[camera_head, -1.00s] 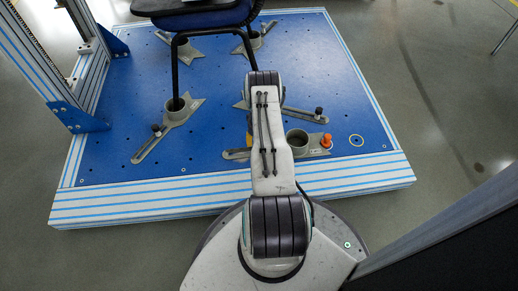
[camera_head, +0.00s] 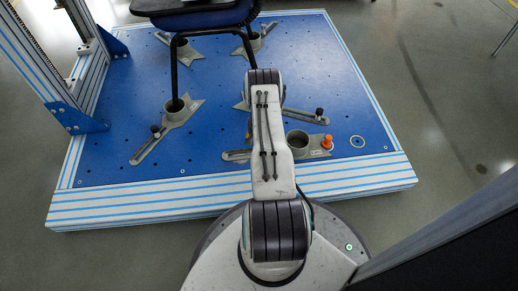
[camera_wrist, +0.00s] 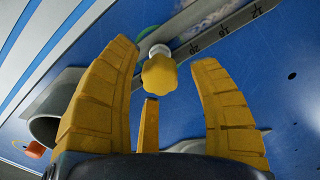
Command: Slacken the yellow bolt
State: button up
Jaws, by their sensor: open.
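The yellow bolt (camera_wrist: 159,74) shows in the wrist view, a lobed yellow knob on a pale shank beside a grey slotted bracket (camera_wrist: 225,28) with numbered marks. My gripper (camera_wrist: 165,65) is open, its yellow fingers spread to the left and right of the bolt with gaps on both sides. I cannot tell how far the fingertips are from the bolt in depth. In the head view my own arm covers the gripper and the yellow bolt.
The blue platform (camera_head: 335,75) carries several grey brackets with round cups. An orange knob (camera_head: 327,142) and a black knob (camera_head: 319,112) stand right of my arm. A chair (camera_head: 195,15) stands at the back. A metal frame (camera_head: 70,85) rises at left.

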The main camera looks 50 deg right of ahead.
jog(key=shift+f+m+b, duration=0.1)
jog(key=shift+m+b, duration=0.45)
jog(key=shift+m, duration=1.45)
jog(key=shift+c, duration=0.2)
grip_shut()
jog(key=n+b, duration=0.1)
jog(key=n, duration=0.1)
jog(key=shift+n+b, duration=0.3)
jog(key=shift+n, duration=0.7)
